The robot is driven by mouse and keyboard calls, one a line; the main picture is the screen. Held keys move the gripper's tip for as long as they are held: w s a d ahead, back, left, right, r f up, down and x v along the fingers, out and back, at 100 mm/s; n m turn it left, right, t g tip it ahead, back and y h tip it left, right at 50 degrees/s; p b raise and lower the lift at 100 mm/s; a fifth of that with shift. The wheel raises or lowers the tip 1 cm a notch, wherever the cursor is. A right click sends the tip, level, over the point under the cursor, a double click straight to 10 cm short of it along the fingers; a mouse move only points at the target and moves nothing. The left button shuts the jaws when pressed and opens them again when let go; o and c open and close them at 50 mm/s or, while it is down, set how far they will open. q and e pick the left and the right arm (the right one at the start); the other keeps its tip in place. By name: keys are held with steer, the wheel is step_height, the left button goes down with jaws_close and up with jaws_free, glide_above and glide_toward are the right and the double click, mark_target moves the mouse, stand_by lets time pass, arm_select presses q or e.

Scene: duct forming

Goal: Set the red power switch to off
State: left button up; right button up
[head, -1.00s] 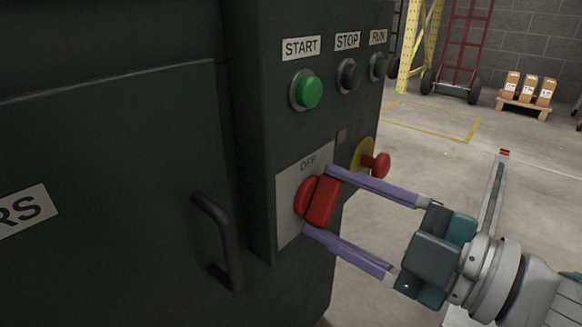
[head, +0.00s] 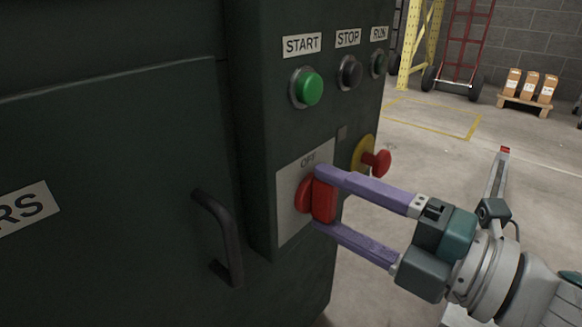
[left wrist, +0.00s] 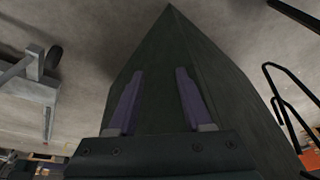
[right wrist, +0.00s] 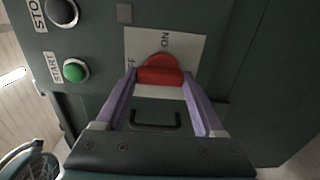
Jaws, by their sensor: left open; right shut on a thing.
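The red power switch (head: 323,201) sits on a pale plate (head: 288,222) on the side of a dark green cabinet. Its handle stands nearly upright in the head view, below the plate's OFF label. My right gripper (head: 317,199) is shut on the handle, one finger at its top end and one at its lower end. In the right wrist view the handle (right wrist: 160,76) lies level between the purple fingers, with ON lettered above it. My left gripper (left wrist: 158,72) is open and empty, seen only in the left wrist view, with a dark surface beyond it.
A red emergency knob on a yellow collar (head: 376,160) is close above the right gripper's upper finger. A green START button (head: 309,88) and dark STOP button (head: 350,74) are higher up. A black door handle (head: 220,238) juts out at left.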

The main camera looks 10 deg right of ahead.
stand_by(0.3)
steer(key=o, duration=1.4)
steer(key=shift+s+d, duration=0.25)
steer(key=shift+s, duration=0.05)
steer(key=p+v, duration=0.2)
steer(key=v, duration=0.7)
steer(key=shift+p, duration=0.4)
